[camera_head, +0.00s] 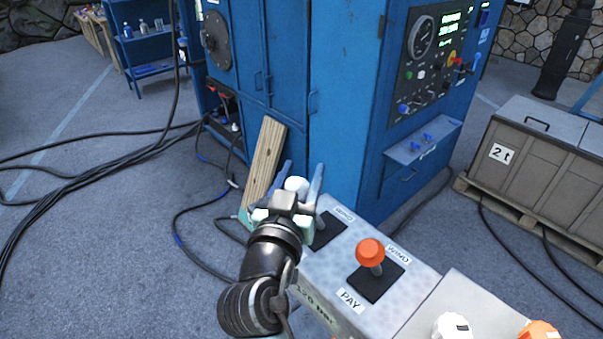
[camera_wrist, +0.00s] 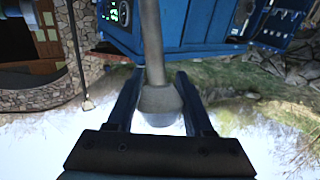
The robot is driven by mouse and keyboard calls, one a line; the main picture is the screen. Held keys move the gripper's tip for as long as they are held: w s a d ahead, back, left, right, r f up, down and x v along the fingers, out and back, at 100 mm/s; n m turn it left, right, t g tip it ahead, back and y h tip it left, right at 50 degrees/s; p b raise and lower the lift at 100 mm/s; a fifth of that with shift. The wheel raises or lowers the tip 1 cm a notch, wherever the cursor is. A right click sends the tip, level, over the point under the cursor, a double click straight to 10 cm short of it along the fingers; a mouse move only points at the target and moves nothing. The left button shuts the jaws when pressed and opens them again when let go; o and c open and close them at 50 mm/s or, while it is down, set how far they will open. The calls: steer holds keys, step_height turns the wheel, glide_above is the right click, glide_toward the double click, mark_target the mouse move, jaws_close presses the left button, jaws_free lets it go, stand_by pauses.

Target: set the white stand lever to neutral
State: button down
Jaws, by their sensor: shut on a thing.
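The white stand lever (camera_head: 296,184) has a pale round knob and rises from a dark slot plate (camera_head: 328,230) on the grey control console (camera_head: 322,264). My gripper (camera_head: 303,172) is at the knob, with one blue finger on each side, shut on it. In the wrist view my gripper (camera_wrist: 160,76) has the lever's knob and grey shaft (camera_wrist: 152,40) between its fingers. My gripper and wrist hide much of the shaft and slot, so I cannot tell the lever's exact tilt. The label (camera_head: 345,214) beyond its slot is too small to read.
An orange-knobbed lever (camera_head: 370,252) stands close on the right, between WIND and PAY labels. A white knob (camera_head: 452,327) and an orange knob (camera_head: 540,330) are farther right. A blue cabinet (camera_head: 345,100) and a wooden plank (camera_head: 264,160) stand behind. Black cables (camera_head: 110,155) cross the floor.

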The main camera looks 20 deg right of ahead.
stand_by(0.3)
steer(key=shift+m+g+y, duration=0.3)
steer(key=shift+m+g, duration=0.1)
steer(key=d, duration=0.2)
steer(key=w+d, duration=0.1)
steer(key=d, duration=0.2)
steer(key=shift+w+d+f+b, duration=0.1)
steer(key=shift+w+d+b, duration=0.25)
steer(key=shift+b, duration=0.05)
steer(key=c, duration=0.7)
jaws_free()
steer(key=shift+f, duration=0.1)
steer(key=o, duration=0.4)
steer(key=shift+w, duration=0.1)
steer(key=shift+r, duration=0.2)
steer(key=shift+a, duration=0.1)
